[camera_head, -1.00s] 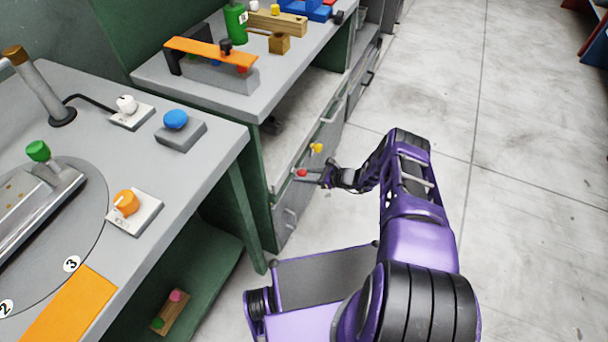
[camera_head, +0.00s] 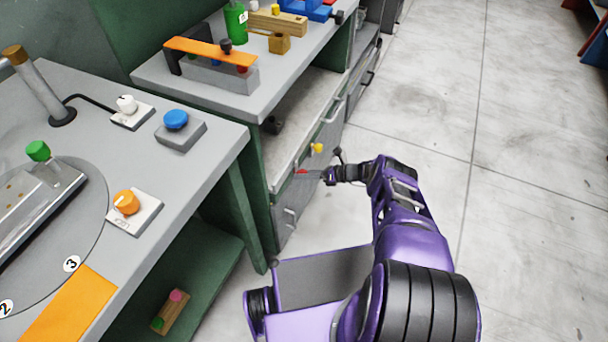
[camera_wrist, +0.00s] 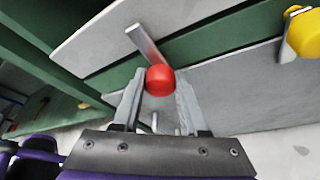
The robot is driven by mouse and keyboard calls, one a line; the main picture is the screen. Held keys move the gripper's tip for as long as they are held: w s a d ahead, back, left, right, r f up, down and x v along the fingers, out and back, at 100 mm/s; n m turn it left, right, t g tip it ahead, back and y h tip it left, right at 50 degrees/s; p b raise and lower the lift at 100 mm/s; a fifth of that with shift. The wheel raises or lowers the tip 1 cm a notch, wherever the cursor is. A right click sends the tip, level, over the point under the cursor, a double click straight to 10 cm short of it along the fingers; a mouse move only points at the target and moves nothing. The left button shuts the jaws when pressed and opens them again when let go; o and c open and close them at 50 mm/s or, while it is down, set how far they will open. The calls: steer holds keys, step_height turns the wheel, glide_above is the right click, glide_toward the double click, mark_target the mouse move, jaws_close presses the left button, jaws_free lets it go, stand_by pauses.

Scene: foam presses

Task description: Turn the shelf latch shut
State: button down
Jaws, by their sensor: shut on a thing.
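The shelf latch shows in the wrist view as a red round knob (camera_wrist: 160,80) with a flat metal bar (camera_wrist: 146,45) running up and to the left from it, across a green strip between grey panels. My gripper (camera_wrist: 161,92) has one finger on each side of the red knob and is shut on it. In the head view the red knob (camera_head: 302,172) is a small spot at the front of the lower cabinet, at the tip of my gripper (camera_head: 310,174). The fingers are too small there to tell apart.
A yellow knob (camera_head: 317,148) sits close by on the cabinet front; it also shows in the wrist view (camera_wrist: 304,33). Drawer handles (camera_head: 290,217) stick out from the grey fronts. The floor (camera_head: 520,200) to the right is clear.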

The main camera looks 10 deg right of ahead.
stand_by(0.3)
steer(key=shift+c, duration=2.2)
jaws_free()
steer(key=v, duration=1.7)
steer(key=shift+d, duration=0.2)
steer(key=shift+r, duration=0.1)
